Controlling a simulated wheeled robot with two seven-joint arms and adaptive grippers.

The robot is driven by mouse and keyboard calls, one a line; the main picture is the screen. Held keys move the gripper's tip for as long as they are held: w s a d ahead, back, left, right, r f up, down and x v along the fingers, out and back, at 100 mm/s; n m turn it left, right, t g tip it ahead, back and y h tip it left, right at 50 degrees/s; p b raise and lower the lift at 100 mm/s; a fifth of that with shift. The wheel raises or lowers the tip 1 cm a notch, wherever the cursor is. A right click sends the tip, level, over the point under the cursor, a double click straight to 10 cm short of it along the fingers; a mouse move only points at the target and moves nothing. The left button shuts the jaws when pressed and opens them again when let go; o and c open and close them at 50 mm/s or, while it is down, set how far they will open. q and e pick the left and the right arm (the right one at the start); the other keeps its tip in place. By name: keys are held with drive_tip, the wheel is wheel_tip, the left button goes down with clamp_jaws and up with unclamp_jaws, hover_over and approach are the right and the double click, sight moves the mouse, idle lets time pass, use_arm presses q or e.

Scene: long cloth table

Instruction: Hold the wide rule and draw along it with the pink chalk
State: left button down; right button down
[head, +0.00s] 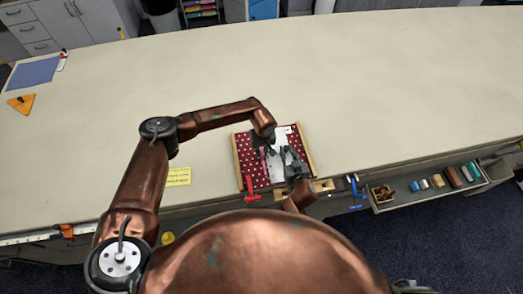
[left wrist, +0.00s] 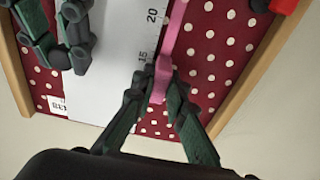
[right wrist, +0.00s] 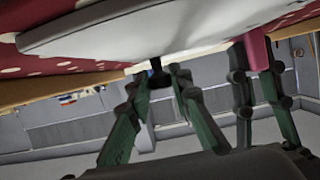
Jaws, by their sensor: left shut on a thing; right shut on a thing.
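The white wide rule (head: 278,172) lies on a red polka-dot cloth (head: 247,158) on a wood-edged board. Its scale shows in the left wrist view (left wrist: 105,80). My right gripper (head: 293,160) is shut on the rule's dark knob (right wrist: 155,66). My left gripper (head: 268,140) is shut on the pink chalk (left wrist: 160,84), held beside the rule's numbered edge near the 15 mark. The chalk also shows in the right wrist view (right wrist: 257,50), its end at the cloth. A pink line (left wrist: 177,30) runs along that edge from the chalk past the 20 mark.
A red clamp (head: 253,188) and a blue clamp (head: 355,190) sit at the table's front edge. A tray of coloured blocks (head: 385,207) is at the right. A yellow note (head: 178,176) lies left of the board.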

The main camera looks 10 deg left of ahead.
sight(264, 164)
use_arm(q)
drive_tip(key=shift+s+d, duration=0.3)
drive_tip(key=shift+s, duration=0.6)
drive_tip(key=shift+s, duration=0.15)
drive_tip(key=shift+s+d+f, duration=0.1)
drive_tip(key=shift+s+d, duration=0.1)
drive_tip(key=shift+s, duration=0.3)
drive_tip(key=shift+s+d+f, duration=0.1)
drive_tip(key=shift+s+d, duration=0.05)
drive_tip(key=shift+s, duration=0.35)
drive_tip(key=shift+s+d+r, duration=0.15)
drive_tip(key=shift+s+d, duration=0.1)
drive_tip(key=shift+s, duration=0.6)
drive_tip(key=shift+s+d+r, duration=0.1)
drive_tip(key=shift+s+d, duration=0.2)
drive_tip(key=shift+s, duration=0.55)
drive_tip(key=shift+s, duration=0.1)
drive_tip(key=shift+s+d, duration=0.35)
drive_tip(key=shift+s, duration=0.55)
drive_tip(key=shift+s, duration=0.15)
